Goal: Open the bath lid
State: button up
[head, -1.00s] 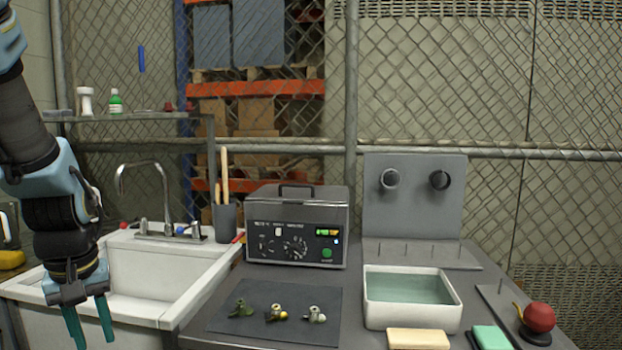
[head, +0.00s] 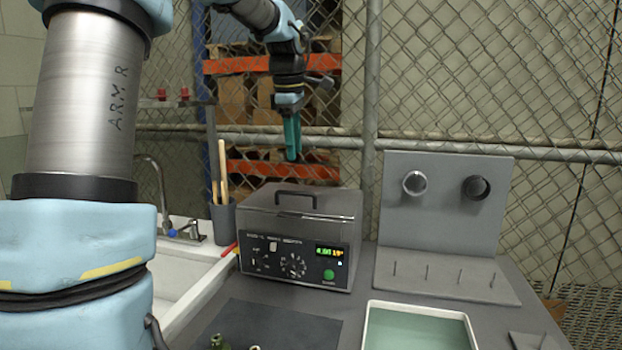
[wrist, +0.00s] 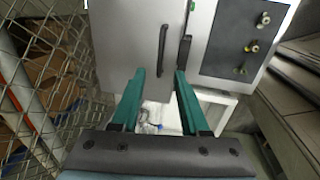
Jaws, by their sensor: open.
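The bath (head: 300,250) is a grey metal box with dials, a lit display and a green button on its front. Its lid (head: 262,199) is closed on top and carries a dark bar handle (head: 296,193). My gripper (head: 292,158) points down with teal fingers, above and apart from the lid. In the wrist view the lid (wrist: 120,35) lies below, with the handle (wrist: 162,48) just ahead of the space between my two spread fingertips (wrist: 160,73). My gripper is open and empty.
A holder (head: 223,220) with wooden sticks stands left of the bath, beside the sink (head: 185,282). A grey pegged stand (head: 445,230) is at the right. A tray of greenish liquid (head: 367,320) and a dark mat (head: 275,325) lie in front. A wire fence stands behind.

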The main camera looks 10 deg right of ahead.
aim_at(297, 193)
jog(key=f, duration=0.3)
jog(key=w+f+p, duration=0.1)
jog(key=f, duration=0.2)
jog(key=f+p, duration=0.1)
jog(key=f, duration=0.3)
jog(key=shift+w+d, duration=0.35)
jog(key=shift+d, duration=0.05)
jog(key=shift+c, duration=0.2)
grip_shut()
dwell(0.7)
